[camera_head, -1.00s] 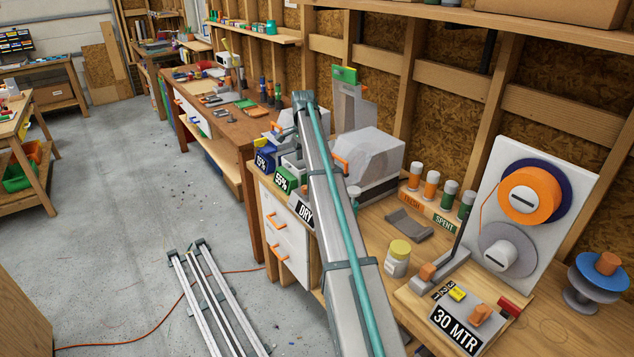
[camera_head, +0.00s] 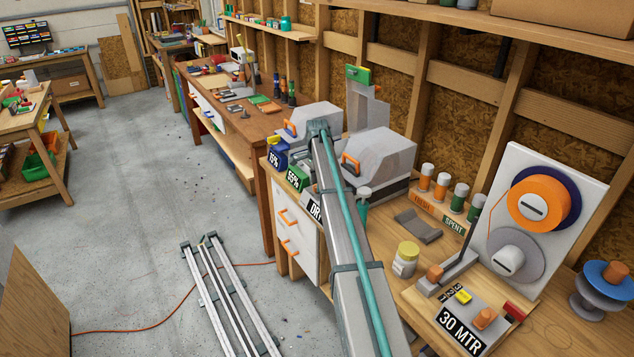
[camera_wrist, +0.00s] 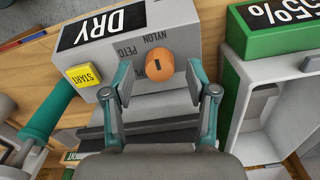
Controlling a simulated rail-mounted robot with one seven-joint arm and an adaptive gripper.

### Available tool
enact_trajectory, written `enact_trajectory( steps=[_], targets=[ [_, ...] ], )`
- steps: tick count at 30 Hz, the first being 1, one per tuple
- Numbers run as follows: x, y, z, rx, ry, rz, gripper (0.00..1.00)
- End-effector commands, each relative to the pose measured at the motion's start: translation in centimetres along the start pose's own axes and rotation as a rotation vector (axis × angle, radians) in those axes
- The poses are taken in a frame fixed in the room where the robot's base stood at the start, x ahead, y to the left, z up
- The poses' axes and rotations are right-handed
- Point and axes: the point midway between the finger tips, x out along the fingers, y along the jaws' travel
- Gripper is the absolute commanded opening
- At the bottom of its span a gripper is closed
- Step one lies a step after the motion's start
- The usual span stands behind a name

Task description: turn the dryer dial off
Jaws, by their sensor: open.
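The dryer's orange dial (camera_wrist: 159,67) shows in the wrist view on a grey front panel. It has a short dark pointer mark, and the words NYLON and PETG are printed beside it, with another label partly hidden. My gripper (camera_wrist: 159,76) is open, with one teal-and-grey finger on each side of the dial in the picture. I cannot tell whether either finger touches it. The dryer's black DRY sign (camera_wrist: 102,25) and yellow START button (camera_wrist: 83,74) are on the same unit. In the head view the DRY sign (camera_head: 315,211) shows beside my arm, which hides the dial and my gripper.
A green 55% bin (camera_wrist: 236,38) stands close on the right in the wrist view. A teal-handled object (camera_wrist: 48,112) is at left. In the head view, a yellow-lidded jar (camera_head: 405,259) and the 30 MTR box (camera_head: 460,330) are on the bench right of my arm.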

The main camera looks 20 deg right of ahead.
Motion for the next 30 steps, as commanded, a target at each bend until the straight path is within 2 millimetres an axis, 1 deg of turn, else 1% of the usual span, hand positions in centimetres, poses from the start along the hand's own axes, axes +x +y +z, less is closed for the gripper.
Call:
enact_trajectory(
  steps=[4, 12, 14, 21, 23, 30],
  targets=[
    [0.76, 0.04, 0.00, 0.000, 0.000, 0.001, 0.58],
    [0.91, 0.02, 0.00, 0.000, 0.000, 0.000, 0.58],
    [0.91, 0.02, 0.00, 0.000, 0.000, 0.000, 0.49],
    [0.89, 0.02, 0.00, 0.000, 0.000, 0.000, 0.09],
    [0.89, 0.02, 0.00, 0.000, 0.000, 0.000, 0.00],
    [0.92, 0.02, 0.00, -0.015, 0.000, 0.000, 0.00]
  ],
)
